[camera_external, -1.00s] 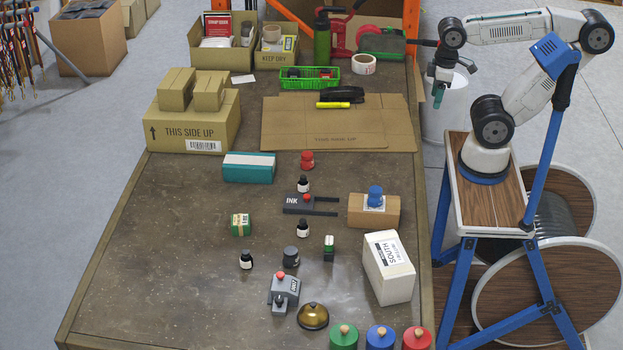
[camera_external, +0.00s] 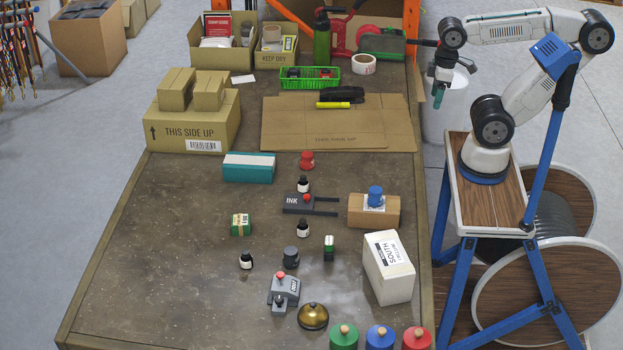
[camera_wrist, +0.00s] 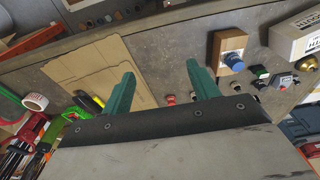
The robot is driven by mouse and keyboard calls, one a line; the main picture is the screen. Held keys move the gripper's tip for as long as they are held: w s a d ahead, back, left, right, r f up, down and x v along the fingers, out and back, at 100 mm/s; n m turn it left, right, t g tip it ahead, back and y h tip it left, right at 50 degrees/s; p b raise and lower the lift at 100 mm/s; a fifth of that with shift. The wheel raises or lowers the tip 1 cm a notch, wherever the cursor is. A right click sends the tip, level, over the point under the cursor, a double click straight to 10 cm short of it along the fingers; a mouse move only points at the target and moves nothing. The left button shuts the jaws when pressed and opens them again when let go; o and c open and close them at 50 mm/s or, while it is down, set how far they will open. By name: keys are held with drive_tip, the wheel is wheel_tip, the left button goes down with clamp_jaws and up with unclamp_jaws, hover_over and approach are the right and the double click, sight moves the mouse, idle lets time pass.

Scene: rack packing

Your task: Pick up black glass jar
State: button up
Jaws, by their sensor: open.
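A round dark jar (camera_external: 290,257), which looks like the black glass jar, stands upright on the table's near half, just behind a grey stamp device (camera_external: 284,292). Small black bottles with white labels also stand nearby: one at the left (camera_external: 246,260), one in the middle (camera_external: 302,229) and one farther back (camera_external: 303,184). My gripper (camera_external: 440,92) is off the table's right edge, raised and far from the jar. In the wrist view its two teal fingers (camera_wrist: 160,70) are apart with nothing between them. I cannot single out the jar in the wrist view.
A white box (camera_external: 390,268) and a cardboard box with a blue-knobbed item (camera_external: 374,212) stand right of the jar. A brass bell (camera_external: 313,317) and knobbed round tins (camera_external: 380,339) are in front. A teal box (camera_external: 248,168) lies behind. The table's left part is clear.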

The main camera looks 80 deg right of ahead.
drive_tip(key=w+a+f+m+g+y, duration=0.2)
drive_tip(key=w+a+m+y, duration=0.15)
drive_tip(key=w+a, duration=0.65)
drive_tip(key=w+a+f+m+g+y, duration=0.1)
drive_tip(key=w+a+m+g+y, duration=0.2)
drive_tip(key=w+a, duration=0.7)
drive_tip(key=m+t+y, duration=0.2)
drive_tip(key=m+y, duration=0.5)
drive_tip(key=m, duration=0.3)
approach(291, 257)
drive_tip(key=shift+s+d+r, duration=0.1)
drive_tip(key=shift+d+r, duration=0.05)
drive_tip(key=shift+d, duration=0.45)
drive_tip(key=shift+d+r, duration=0.1)
drive_tip(key=shift+d, duration=0.55)
drive_tip(key=shift+a+f+m, duration=0.2)
drive_tip(key=shift+f+m, duration=0.05)
drive_tip(key=shift+a+f, duration=0.2)
drive_tip(key=shift+a, duration=0.05)
drive_tip(key=x, duration=1.1)
drive_tip(key=shift+a, duration=0.2)
drive_tip(key=shift+w, duration=0.2)
drive_tip(key=c, duration=1.1)
